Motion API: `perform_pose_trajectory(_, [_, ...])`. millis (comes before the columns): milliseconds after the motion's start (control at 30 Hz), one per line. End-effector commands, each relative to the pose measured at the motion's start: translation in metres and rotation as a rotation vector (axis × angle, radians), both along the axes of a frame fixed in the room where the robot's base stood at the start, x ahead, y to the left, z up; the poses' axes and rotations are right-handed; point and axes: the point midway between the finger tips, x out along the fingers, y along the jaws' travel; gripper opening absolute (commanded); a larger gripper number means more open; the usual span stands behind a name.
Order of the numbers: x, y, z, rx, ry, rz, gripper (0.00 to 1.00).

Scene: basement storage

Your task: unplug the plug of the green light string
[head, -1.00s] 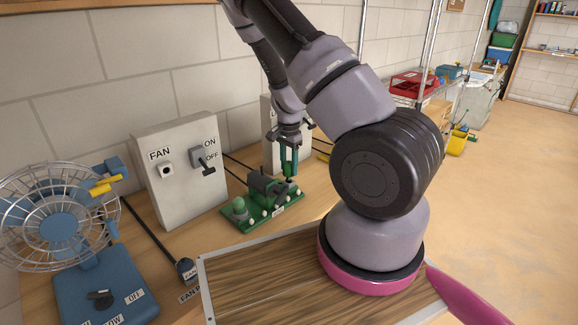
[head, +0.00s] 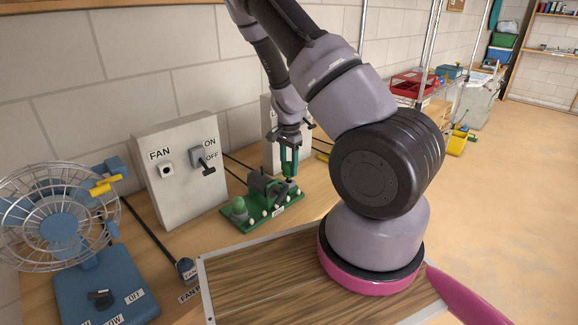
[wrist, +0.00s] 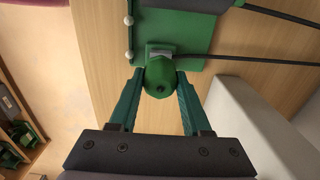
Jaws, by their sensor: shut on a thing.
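The green light string unit is a flat green board (head: 248,222) with small white bulbs, lying on the wooden bench beside the panels. A dark block and a green dome (head: 239,209) stand on it. My gripper (head: 289,168) points down over the board's right end. Its teal fingers are shut on a green plug (wrist: 160,78), which also shows between the fingers in the head view. In the wrist view the plug is seen from above, beside a small pale label at the board's edge. I cannot tell whether the plug is seated or lifted.
A grey FAN switch panel (head: 180,165) stands left of the board, with another grey panel (head: 270,135) behind my gripper. A blue fan (head: 70,225) stands far left. Dark cables run along the bench. A wood-grained tray (head: 260,285) lies in front.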

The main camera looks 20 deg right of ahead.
Motion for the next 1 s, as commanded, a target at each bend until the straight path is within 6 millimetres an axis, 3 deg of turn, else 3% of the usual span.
perform_pose_trajectory(1000, [0.000, 0.000, -0.025, 0.000, 0.000, 0.000, 0.00])
